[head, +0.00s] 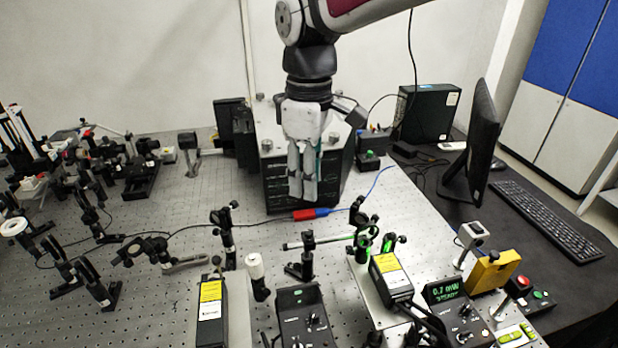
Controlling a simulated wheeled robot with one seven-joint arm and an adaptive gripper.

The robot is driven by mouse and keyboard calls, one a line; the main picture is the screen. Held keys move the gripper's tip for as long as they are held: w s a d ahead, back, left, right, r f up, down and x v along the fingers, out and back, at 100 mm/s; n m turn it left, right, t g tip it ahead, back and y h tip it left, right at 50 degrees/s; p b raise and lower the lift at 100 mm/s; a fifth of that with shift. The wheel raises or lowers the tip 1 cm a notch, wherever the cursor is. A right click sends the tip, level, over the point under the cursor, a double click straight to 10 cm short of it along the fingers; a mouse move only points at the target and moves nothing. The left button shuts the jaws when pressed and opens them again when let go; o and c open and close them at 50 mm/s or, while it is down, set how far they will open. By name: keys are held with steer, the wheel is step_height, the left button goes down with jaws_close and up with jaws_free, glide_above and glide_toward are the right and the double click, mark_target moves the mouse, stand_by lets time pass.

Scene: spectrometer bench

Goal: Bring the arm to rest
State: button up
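My gripper (303,192) hangs fingers down from my arm at the upper middle of the head view. Its two grey fingers are side by side with almost no gap, and I see nothing held at their tips. It shows in front of a dark many-sided housing with a pale top (268,150) and hides part of it. I cannot tell how far apart the two are. The perforated optical table (160,225) spreads below and to the left of my gripper.
Optic mounts (228,235) and posts crowd the left and front. A red and blue piece (310,213) lies on a cable below the gripper. A controller (450,295) reads "0.7 mW STEADY". A monitor (480,145) and keyboard (545,220) stand on the black desk at right.

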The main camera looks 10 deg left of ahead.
steer(key=s+d+r+m+t, duration=0.15)
steer(key=s+d+m, duration=0.25)
steer(key=d, duration=0.4)
steer(key=s+d+r+m+t, duration=0.1)
steer(key=s+d+r+m, duration=0.2)
steer(key=d, duration=0.5)
steer(key=s+d+r+m+t, duration=0.15)
steer(key=s+d+m, duration=0.25)
steer(key=d, duration=0.4)
steer(key=s+d+f+m+t, duration=0.1)
steer(key=s+d+f+m, duration=0.1)
steer(key=s+d+m, duration=0.3)
steer(key=shift+s+d, duration=0.35)
steer(key=shift+s, duration=0.35)
